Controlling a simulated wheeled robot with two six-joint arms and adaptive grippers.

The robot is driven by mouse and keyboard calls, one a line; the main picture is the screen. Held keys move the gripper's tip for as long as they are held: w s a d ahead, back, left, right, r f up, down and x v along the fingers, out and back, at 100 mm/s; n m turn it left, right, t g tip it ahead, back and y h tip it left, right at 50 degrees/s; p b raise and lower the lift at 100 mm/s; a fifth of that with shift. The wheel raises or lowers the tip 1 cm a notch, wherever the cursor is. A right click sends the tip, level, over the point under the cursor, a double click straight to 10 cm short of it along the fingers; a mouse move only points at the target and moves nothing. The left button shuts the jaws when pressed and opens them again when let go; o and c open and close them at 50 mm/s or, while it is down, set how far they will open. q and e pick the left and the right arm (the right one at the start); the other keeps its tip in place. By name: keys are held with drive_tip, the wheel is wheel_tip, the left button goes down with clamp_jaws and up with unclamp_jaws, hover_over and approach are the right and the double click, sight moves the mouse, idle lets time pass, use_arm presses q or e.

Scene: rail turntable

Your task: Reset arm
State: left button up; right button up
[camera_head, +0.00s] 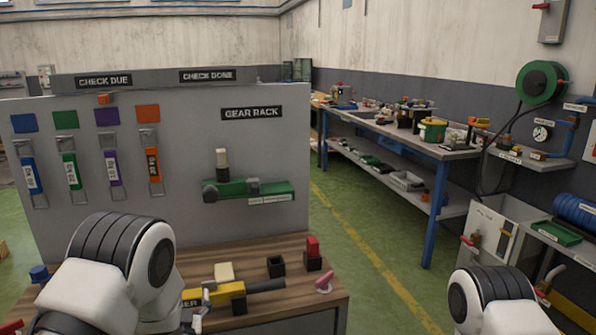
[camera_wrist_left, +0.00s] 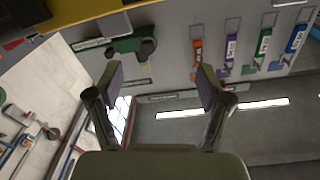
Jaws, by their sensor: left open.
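My left arm (camera_head: 120,265), white with black ribbed joints, rises in front of the bench in the head view. Its gripper is mostly hidden there behind the arm. In the left wrist view my left gripper (camera_wrist_left: 160,88) is open, with its two dark fingers spread wide and nothing between them. The tool board (camera_wrist_left: 172,30) shows upside down beyond the fingertips, apart from them. My right arm (camera_head: 500,300) shows at the lower right of the head view; its gripper is out of view.
A wooden bench (camera_head: 320,290) holds a yellow-and-black tool (camera_head: 237,291) and small blocks. Above it, a board (camera_head: 255,150) carries several coloured-handled tools and a green gear rack fixture (camera_head: 250,190). A long blue workbench (camera_head: 432,215) stands right. Green floor (camera_head: 365,265) between is clear.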

use_arm(q)
drive_tip(key=s+a+f+g+h, duration=0.25)
drive_tip(key=s+f+g, duration=0.55)
drive_tip(key=s+f, duration=1.1)
drive_tip(key=s+d+f+g+h, duration=0.1)
drive_tip(key=s+f+g, duration=0.2)
drive_tip(key=s, duration=0.7)
drive_tip(key=s+d+f+g+h, duration=0.1)
drive_tip(key=s+d+f+g, duration=0.1)
drive_tip(key=s+f+g, duration=0.2)
drive_tip(key=s+g, duration=0.3)
drive_tip(key=s, duration=0.4)
drive_tip(key=shift+s+n+p, duration=0.15)
drive_tip(key=shift+n+p, duration=0.15)
drive_tip(key=shift+p, duration=0.05)
